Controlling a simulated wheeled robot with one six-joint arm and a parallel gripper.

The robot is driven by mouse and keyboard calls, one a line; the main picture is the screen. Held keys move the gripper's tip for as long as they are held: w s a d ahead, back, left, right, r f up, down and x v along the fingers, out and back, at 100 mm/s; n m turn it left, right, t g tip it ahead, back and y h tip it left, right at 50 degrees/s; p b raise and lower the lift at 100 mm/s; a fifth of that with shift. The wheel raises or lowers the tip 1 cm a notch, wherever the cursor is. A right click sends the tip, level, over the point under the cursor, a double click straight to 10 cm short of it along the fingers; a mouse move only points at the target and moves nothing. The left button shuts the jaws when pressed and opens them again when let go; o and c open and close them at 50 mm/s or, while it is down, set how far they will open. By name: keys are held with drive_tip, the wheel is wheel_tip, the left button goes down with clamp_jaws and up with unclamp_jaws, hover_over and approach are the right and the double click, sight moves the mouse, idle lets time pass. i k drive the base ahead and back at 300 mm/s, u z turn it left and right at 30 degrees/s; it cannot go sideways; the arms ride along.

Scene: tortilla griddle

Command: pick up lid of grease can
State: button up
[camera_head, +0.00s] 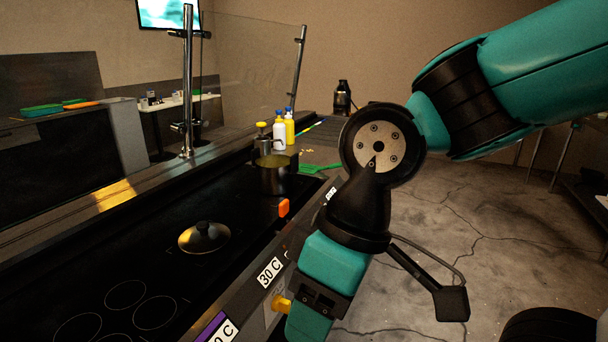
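A round, domed metallic lid (204,239) with a dark knob on top lies on the black cooktop (150,255), left of my arm. I cannot tell whether anything is under it. A metal pot-like can (272,180) stands farther back on the same surface, with its upper part looking open. I cannot tell for sure which of these is the grease can. My arm comes in from the upper right and bends down in front of the counter's front edge. My gripper's fingers are not visible in this view.
White (279,131) and yellow (289,128) bottles and a green spatula-like tool (318,168) are behind. A glass screen on metal posts (188,80) stands at the back. Bare cooktop surrounds the lid.

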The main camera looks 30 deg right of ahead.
sight(204, 238)
drive_tip(key=z, duration=1.05)
drive_tip(key=k, duration=0.55)
drive_tip(key=u, duration=0.6)
drive_tip(key=i, duration=1)
drive_tip(key=z, duration=1.5)
drive_tip(key=i, duration=0.3)
drive_tip(key=u, duration=0.05)
